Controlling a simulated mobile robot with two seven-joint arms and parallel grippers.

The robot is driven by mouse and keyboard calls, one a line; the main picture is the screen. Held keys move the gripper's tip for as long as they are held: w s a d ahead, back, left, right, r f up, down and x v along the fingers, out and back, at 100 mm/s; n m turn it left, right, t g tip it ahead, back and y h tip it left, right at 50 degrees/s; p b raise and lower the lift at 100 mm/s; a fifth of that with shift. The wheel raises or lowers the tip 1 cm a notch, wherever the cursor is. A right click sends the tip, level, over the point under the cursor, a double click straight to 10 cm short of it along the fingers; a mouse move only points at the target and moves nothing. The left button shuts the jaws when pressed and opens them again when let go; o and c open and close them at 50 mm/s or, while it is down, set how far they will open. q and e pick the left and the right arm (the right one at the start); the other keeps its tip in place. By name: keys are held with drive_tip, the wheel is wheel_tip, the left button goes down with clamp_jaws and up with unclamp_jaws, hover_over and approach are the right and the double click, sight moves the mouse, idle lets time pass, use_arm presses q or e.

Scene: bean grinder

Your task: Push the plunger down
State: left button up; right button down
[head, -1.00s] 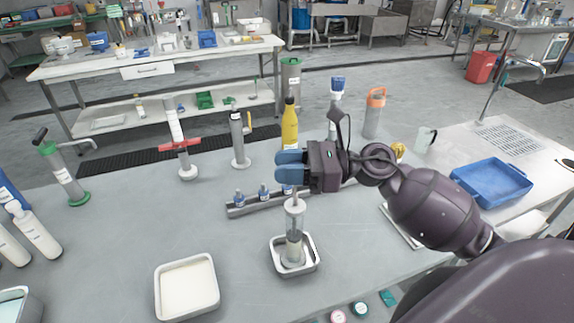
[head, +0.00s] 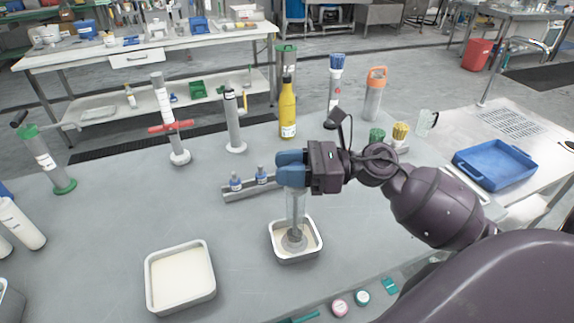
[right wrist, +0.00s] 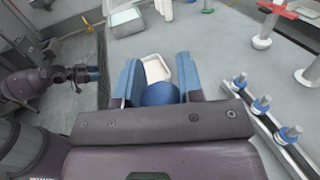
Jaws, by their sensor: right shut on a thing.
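The clear upright cylinder (head: 295,210) with the plunger stands in a small pale metal tray (head: 298,259) on the grey table. My right gripper (head: 290,169) is right at the top of the cylinder and hides the plunger's upper end. Its blue fingers are shut on the plunger. In the right wrist view, a rounded blue thing (right wrist: 160,94) shows between the fingers of my right gripper (right wrist: 158,82). My left gripper (right wrist: 90,74) shows small at the left of the right wrist view, away from the cylinder; whether it is open is unclear.
A larger tray with pale contents (head: 181,306) lies left of the cylinder. A yellow bottle (head: 288,110) and a red-handled tool (head: 170,127) stand further back.

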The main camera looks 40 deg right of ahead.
drive_tip(key=c, duration=0.8)
unclamp_jaws()
drive_tip(key=shift+f, duration=0.35)
drive_tip(key=shift+o, duration=0.3)
drive_tip(key=shift+r, duration=0.1)
drive_tip(key=shift+d, duration=0.1)
drive_tip(key=b+v, duration=0.1)
drive_tip(key=v, duration=0.9)
drive_tip(key=shift+s+d, duration=0.25)
